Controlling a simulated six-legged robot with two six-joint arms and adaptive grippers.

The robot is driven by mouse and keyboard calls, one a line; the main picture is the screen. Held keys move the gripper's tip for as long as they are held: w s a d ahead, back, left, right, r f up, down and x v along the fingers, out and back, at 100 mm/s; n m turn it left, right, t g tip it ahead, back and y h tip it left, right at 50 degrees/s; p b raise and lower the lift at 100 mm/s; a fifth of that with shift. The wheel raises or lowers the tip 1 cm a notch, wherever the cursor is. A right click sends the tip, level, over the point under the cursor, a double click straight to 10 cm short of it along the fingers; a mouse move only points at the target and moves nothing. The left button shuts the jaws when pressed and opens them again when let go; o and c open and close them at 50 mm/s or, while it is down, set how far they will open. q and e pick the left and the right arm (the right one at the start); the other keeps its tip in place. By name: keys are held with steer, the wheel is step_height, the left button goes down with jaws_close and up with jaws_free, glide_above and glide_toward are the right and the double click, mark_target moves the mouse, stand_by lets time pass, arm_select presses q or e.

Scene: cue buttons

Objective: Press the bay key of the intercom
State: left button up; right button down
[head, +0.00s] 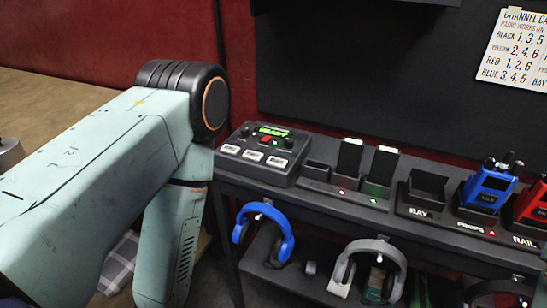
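The intercom (257,166) is a dark box at the left end of the dark shelf, just right of my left arm. Its lit green display (272,131) seems to read READY, with a small red light below it. Several white keys (279,162) lie on its sloping front; their labels are too small to read, so I cannot tell which is the bay key. My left arm fills the left side and bends downward; its gripper is out of view. My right arm and gripper do not show.
Blue headphones (284,235) and grey headphones (386,250) hang below. A channel card (517,50) is on the wall.

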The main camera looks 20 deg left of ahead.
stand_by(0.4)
arm_select(q)
jaws_close()
stand_by(1.4)
